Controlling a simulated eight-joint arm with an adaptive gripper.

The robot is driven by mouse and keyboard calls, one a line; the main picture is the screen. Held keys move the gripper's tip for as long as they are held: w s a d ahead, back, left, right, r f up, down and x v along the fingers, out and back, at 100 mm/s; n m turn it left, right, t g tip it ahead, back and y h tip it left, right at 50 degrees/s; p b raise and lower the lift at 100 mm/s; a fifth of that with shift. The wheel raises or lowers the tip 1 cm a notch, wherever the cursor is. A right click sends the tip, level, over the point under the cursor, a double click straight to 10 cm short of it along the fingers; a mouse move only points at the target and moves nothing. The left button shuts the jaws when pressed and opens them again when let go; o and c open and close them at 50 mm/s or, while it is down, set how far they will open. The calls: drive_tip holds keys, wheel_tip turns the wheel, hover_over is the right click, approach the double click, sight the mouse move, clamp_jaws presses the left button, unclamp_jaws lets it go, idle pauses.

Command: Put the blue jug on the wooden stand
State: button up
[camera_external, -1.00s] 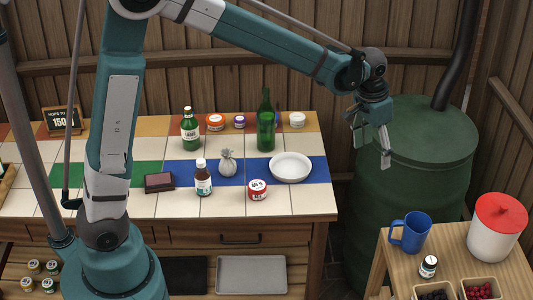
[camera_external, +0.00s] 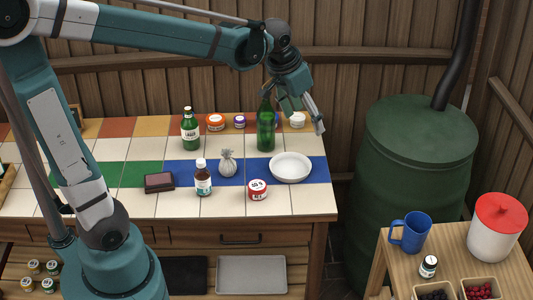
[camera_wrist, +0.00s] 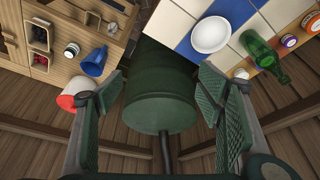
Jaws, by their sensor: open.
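The blue jug (camera_external: 412,233) stands upright on the wooden stand (camera_external: 376,282) at the lower right, near its left edge, with its handle to the left. In the wrist view the blue jug (camera_wrist: 94,62) is at upper left, on the stand. My gripper (camera_external: 302,115) is open and empty, raised over the back right of the tiled counter, well left of the jug. In the wrist view my two fingers (camera_wrist: 160,105) are spread wide, with nothing between them but the distant barrel.
A green barrel (camera_external: 420,150) stands between counter and stand. A red-lidded white container (camera_external: 495,235), a small bottle (camera_external: 428,266) and berry boxes share the stand. A tall green bottle (camera_external: 266,130) and a white bowl (camera_external: 290,167) are on the counter near my gripper.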

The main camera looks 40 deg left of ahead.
drive_tip(key=s+a+f+n+t, duration=0.1)
drive_tip(key=s+a, duration=0.6)
drive_tip(key=s, duration=0.2)
drive_tip(key=s+a+n+t+y, duration=0.1)
drive_tip(key=s+a+t, duration=0.1)
drive_tip(key=s+a, duration=0.5)
drive_tip(key=s, duration=0.3)
drive_tip(key=shift+f+n, duration=0.3)
drive_tip(key=shift+f, duration=0.1)
